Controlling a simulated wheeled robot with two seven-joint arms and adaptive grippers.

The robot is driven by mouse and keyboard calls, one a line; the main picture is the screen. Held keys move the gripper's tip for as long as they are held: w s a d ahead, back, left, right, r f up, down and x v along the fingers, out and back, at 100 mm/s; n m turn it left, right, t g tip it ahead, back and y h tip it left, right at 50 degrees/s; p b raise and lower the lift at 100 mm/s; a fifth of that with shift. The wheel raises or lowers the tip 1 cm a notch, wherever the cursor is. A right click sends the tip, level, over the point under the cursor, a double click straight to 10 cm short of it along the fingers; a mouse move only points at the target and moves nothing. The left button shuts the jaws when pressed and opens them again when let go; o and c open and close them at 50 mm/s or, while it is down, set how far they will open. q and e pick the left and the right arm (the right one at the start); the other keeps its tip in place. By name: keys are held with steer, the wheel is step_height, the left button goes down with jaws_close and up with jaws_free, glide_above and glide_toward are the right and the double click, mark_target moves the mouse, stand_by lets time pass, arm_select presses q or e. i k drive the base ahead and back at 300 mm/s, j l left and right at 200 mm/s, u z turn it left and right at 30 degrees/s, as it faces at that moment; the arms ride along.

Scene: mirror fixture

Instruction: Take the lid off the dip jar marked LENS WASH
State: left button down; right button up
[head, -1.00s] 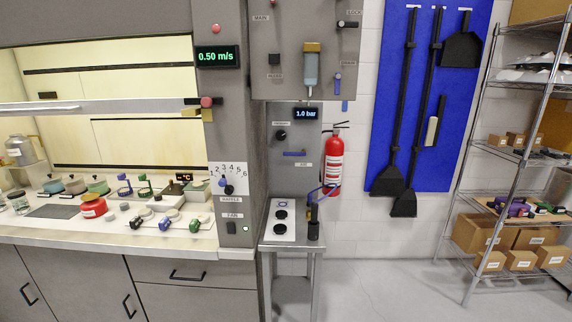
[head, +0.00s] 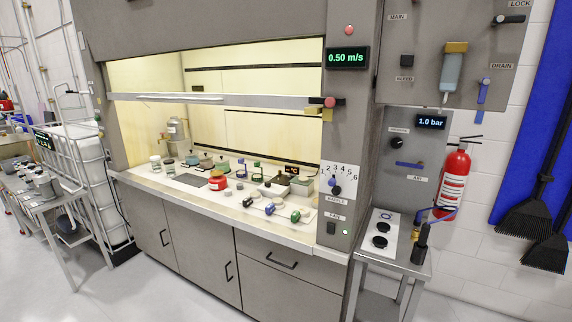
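Several small jars and pots stand on the fume hood's worktop in the head view, but no LENS WASH label is readable, so I cannot tell which is the dip jar. Clear jars with pale labels (head: 155,163) stand at the worktop's left end. Lidded pots (head: 206,161) stand behind a dark grey mat (head: 188,180). A red container (head: 216,181) with a pale label sits right of the mat. Neither of my grippers is in view.
The hood's raised sash (head: 210,99) crosses above the worktop. Small coloured fittings (head: 270,209) lie near its front right. A narrow steel stand (head: 393,253) is right of the hood. A cart (head: 38,183) and a caged white tank (head: 90,165) are left. Open floor lies in front.

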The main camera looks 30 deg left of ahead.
mark_target(206, 156)
steer(key=i+j+u, duration=0.15)
steer(key=j, duration=0.5)
steer(key=i+j+u, duration=0.15)
steer(key=i+j, duration=0.15)
steer(key=j, duration=0.35)
steer(key=i+j+u, duration=0.15)
steer(key=j, duration=0.45)
steer(key=i+j+u, duration=0.15)
steer(key=i+j, duration=0.25)
steer(key=j, duration=0.15)
steer(key=i+j+u, duration=0.15)
steer(key=i+j, duration=0.15)
steer(key=j, duration=0.25)
steer(key=i+j+u, duration=0.15)
steer(key=i+j, duration=0.2)
steer(key=j, duration=0.15)
